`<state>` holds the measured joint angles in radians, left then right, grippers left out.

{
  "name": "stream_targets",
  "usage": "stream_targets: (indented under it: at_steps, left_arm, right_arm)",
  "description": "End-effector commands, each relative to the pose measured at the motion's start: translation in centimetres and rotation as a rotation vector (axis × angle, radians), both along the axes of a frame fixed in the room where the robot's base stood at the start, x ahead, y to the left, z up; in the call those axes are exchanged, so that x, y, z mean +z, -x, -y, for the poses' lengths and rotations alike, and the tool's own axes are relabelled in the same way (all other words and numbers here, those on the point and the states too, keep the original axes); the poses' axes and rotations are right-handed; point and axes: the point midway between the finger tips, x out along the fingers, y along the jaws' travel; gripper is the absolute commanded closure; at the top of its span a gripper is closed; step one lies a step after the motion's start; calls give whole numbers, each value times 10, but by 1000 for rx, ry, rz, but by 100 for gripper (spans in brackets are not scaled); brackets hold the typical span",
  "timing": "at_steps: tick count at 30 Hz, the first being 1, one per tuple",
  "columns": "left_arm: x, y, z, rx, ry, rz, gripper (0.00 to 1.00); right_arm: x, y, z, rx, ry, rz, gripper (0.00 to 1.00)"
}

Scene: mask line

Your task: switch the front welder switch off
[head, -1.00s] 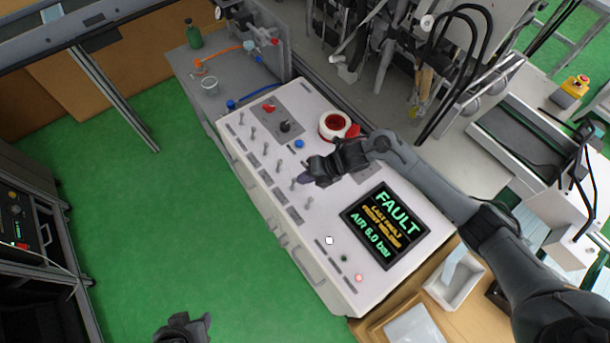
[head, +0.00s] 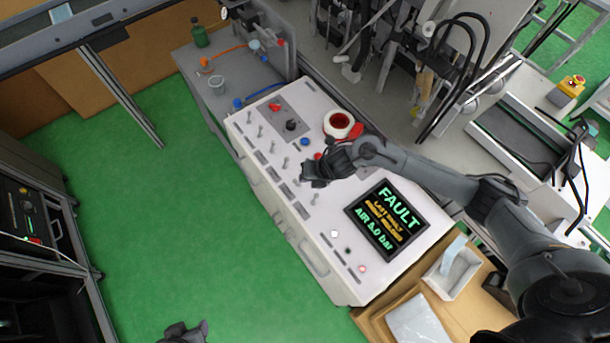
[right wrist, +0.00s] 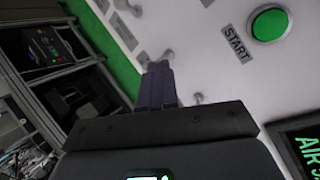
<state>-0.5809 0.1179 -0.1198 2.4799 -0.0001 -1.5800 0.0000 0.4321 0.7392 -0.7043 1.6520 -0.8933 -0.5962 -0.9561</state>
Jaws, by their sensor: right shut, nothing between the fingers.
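A row of small metal toggle switches (head: 273,147) runs along the left edge of the white console top (head: 325,262), each with a dark label too small to read. I cannot tell which one is the front welder switch. My right gripper (head: 305,179) is low over the nearer part of this row and hides part of it. In the right wrist view its purple fingers (right wrist: 158,85) are shut and empty, with a toggle lever (right wrist: 164,57) just beyond their tips. Contact cannot be told. My left gripper (head: 188,332) is at the bottom edge, partly cut off, over green floor.
A screen (head: 388,220) reading FAULT is right of my right gripper. A green START button (right wrist: 270,23) shows in the right wrist view. Floor left of the console is clear.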

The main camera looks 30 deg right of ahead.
Motion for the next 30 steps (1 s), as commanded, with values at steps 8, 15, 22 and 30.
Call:
stream_targets:
  at_steps: [8, 15, 22, 30]
  left_arm:
    - [12, 0, 1, 4, 5, 0, 57]
    - [12, 0, 1, 1, 3, 1, 57]
    - [13, 0, -1, -4, -5, 1, 57]
    - [29, 0, -2, -6, -9, 1, 57]
  right_arm:
    - [13, 0, 0, 1, 0, 0, 100]
    - [13, 0, 0, 0, 0, 0, 100]
    - [15, 1, 1, 1, 0, 0, 100]
    - [31, 9, 14, 7, 3, -1, 100]
